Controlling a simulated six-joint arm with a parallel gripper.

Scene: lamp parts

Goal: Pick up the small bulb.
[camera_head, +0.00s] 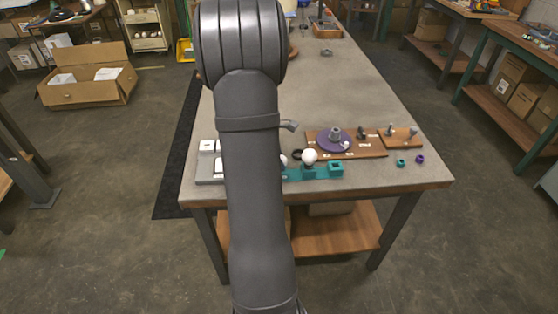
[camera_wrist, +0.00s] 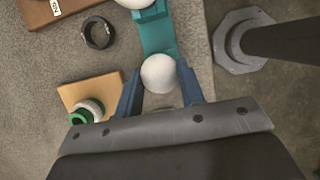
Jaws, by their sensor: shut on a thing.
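The small white bulb (camera_wrist: 159,70) is between the two blue fingers of my gripper (camera_wrist: 159,80) in the wrist view, and the fingers are shut on it. It is over or at the near end of the teal holder (camera_wrist: 156,36); I cannot tell whether it is clear of it. In the camera_head view, a white bulb (camera_head: 284,160) shows only as a sliver beside my arm, which hides my gripper. Another white bulb (camera_head: 310,156) stands on the teal holder (camera_head: 335,170); it also shows cut off at the top of the wrist view (camera_wrist: 135,3).
A black ring (camera_wrist: 100,33) lies beside the holder. A tan block (camera_wrist: 90,92) with a green and white part is near the left finger. A brown board (camera_head: 360,150) carries a purple disc (camera_head: 334,140). The grey table (camera_head: 340,90) is mostly clear farther back.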

